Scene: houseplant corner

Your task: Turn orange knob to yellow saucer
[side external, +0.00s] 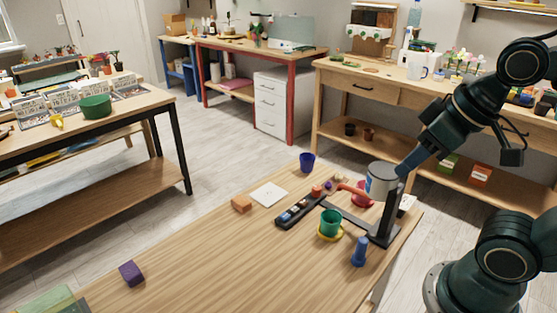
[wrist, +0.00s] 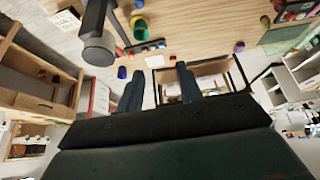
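An orange bar-like piece (side external: 352,191), which appears to be the orange knob, sticks out left from the grey cylinder (side external: 381,181) on a black stand. The cylinder also shows in the wrist view (wrist: 98,50). The yellow saucer (side external: 319,236) lies on the table left of the stand's base, with a green cup (side external: 330,222) on it. My gripper (side external: 402,170) is in the air right by the cylinder in the side view; I cannot tell if they touch. In the wrist view my gripper's (wrist: 160,85) two dark fingers stand apart with nothing between them.
A black tray (side external: 289,222) with small items lies left of the saucer. The table's front left is mostly clear beside a purple cube (side external: 131,273).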

